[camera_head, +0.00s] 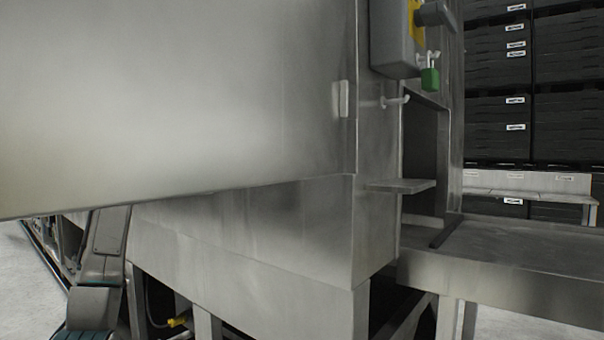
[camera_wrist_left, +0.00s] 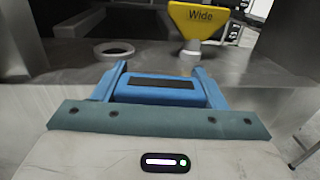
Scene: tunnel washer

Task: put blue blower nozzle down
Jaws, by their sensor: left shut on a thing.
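My left gripper (camera_wrist_left: 160,69) shows in the left wrist view with its two blue fingers apart. They are shut on the blue blower nozzle (camera_wrist_left: 160,98), a blue block with a dark slot across its face. A grey metal surface (camera_wrist_left: 150,66) lies beyond the fingertips. Whether the nozzle touches it I cannot tell. A white ring (camera_wrist_left: 114,48) lies on that surface, ahead and to the left, with nothing visible in it.
A yellow nozzle marked "Wide" (camera_wrist_left: 205,19) stands upright on the surface, ahead and right. In the head view, a large steel panel (camera_head: 170,95) fills the left. A small metal shelf (camera_head: 400,186) juts out near a doorway. A flat steel table (camera_head: 520,245) is at right.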

